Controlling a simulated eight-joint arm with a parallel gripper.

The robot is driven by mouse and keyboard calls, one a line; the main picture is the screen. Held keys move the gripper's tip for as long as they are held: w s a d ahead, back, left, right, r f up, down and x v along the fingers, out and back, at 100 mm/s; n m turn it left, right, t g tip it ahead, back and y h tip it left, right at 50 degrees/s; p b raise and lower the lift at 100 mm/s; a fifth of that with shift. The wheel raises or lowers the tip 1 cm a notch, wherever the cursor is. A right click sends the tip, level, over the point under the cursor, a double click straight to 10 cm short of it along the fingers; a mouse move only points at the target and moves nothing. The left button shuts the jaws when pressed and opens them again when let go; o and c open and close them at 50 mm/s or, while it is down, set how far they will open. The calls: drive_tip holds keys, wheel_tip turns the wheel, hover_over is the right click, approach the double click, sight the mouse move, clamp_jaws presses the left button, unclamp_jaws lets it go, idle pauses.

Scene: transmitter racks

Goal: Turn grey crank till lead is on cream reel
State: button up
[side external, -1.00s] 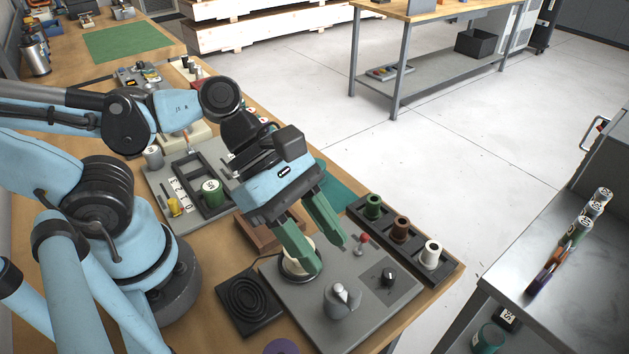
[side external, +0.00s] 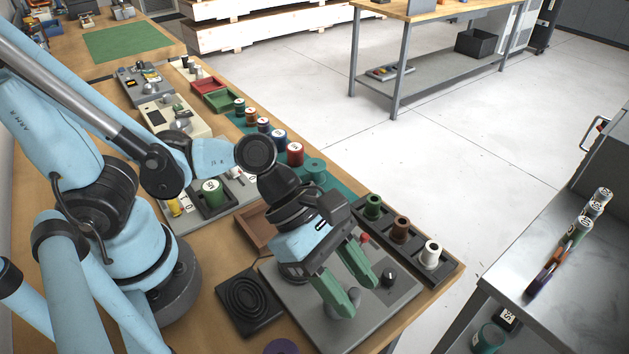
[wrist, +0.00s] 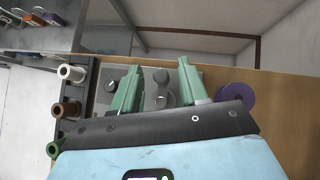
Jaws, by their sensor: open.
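The grey crank (wrist: 159,97) shows between my gripper's fingers in the wrist view, with a rounded grey knob. In the side view it is mostly hidden behind the green fingers. My gripper (side external: 360,298) is open, tilted down over the grey board (side external: 395,297), with one finger on each side of the crank in the wrist view (wrist: 160,68). I cannot tell whether the fingers touch it. The cream reel on the board is hidden behind my gripper in the side view. I cannot make out the lead.
A dark rack (side external: 450,272) holds a green reel (side external: 373,206), a brown reel (side external: 401,229) and a white reel (side external: 431,254) beside the board. A black knob (side external: 388,277) and a red-tipped lever (side external: 364,239) stand nearby. A black coil pad (side external: 249,301) and purple disc (side external: 281,347) lie to the left.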

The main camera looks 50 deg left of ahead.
drive_tip(key=shift+w+d+f, duration=0.1)
drive_tip(key=shift+d+f, duration=0.35)
clamp_jaws()
